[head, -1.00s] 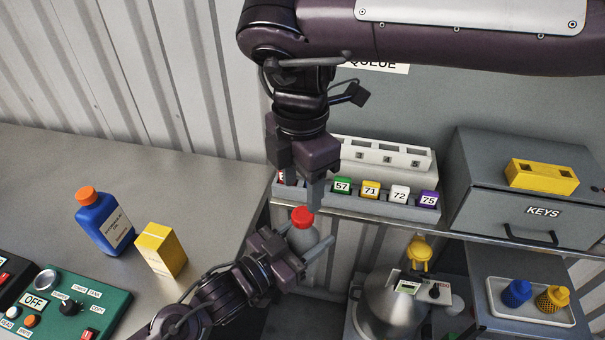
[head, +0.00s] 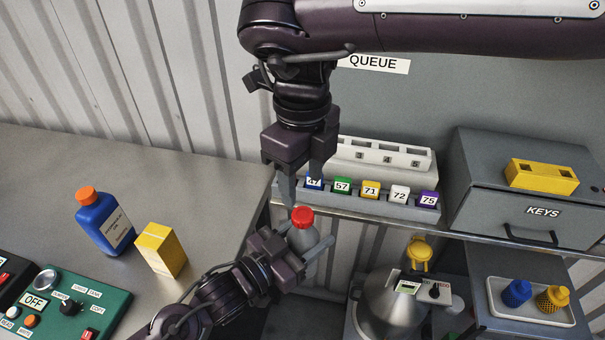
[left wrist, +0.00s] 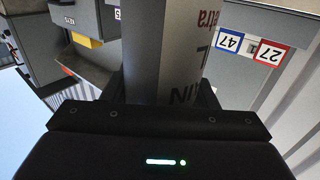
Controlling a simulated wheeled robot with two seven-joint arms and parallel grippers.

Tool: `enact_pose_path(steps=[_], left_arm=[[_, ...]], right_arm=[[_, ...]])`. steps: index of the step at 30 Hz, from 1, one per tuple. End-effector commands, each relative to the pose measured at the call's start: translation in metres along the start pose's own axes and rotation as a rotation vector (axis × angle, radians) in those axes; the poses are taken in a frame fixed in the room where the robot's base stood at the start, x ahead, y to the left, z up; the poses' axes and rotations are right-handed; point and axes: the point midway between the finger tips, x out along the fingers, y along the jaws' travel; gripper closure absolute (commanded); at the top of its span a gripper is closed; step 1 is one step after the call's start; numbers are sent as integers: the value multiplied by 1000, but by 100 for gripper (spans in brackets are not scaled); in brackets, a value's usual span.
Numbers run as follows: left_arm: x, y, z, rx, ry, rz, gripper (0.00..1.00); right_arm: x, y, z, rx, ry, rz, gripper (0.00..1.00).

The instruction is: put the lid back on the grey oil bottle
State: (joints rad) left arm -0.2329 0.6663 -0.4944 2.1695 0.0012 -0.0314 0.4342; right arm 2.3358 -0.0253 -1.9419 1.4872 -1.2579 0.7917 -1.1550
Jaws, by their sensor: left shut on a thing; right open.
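The grey oil bottle (head: 303,238) is upright between the fingers of my left gripper (head: 306,236), which is shut on it beyond the bench edge. In the left wrist view the bottle (left wrist: 165,50) fills the middle, with its printed label partly in sight. The red lid (head: 302,216) is at the top of the bottle; whether it is screwed tight cannot be told. My right gripper (head: 302,192) is open, pointing down just above the lid, with its fingertips near the lid's left and right sides.
A shelf rack with numbered tags (head: 371,190) is close behind the grippers. A blue bottle with an orange cap (head: 104,222), a yellow box (head: 161,250) and a green control panel (head: 85,305) are on the bench. A grey KEYS box (head: 530,225) is at the right.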

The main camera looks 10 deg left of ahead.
Motion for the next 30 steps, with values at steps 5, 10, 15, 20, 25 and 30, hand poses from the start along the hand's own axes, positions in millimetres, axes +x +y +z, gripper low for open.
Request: enact_pose_path(steps=[5,10,15,20,25,30], left_arm=[[0,0,-1,0,2,0,100],[0,0,-1,0,2,0,100],[0,0,-1,0,2,0,100],[0,0,-1,0,2,0,100],[0,0,-1,0,2,0,100],[0,0,-1,0,2,0,100]], right_arm=[[0,0,0,-27,0,0,49],[0,0,0,-26,0,0,49],[8,0,0,-26,1,0,49],[31,1,-1,-26,3,3,49],[57,0,-1,-24,3,2,49],[75,0,0,-24,2,1,49]])
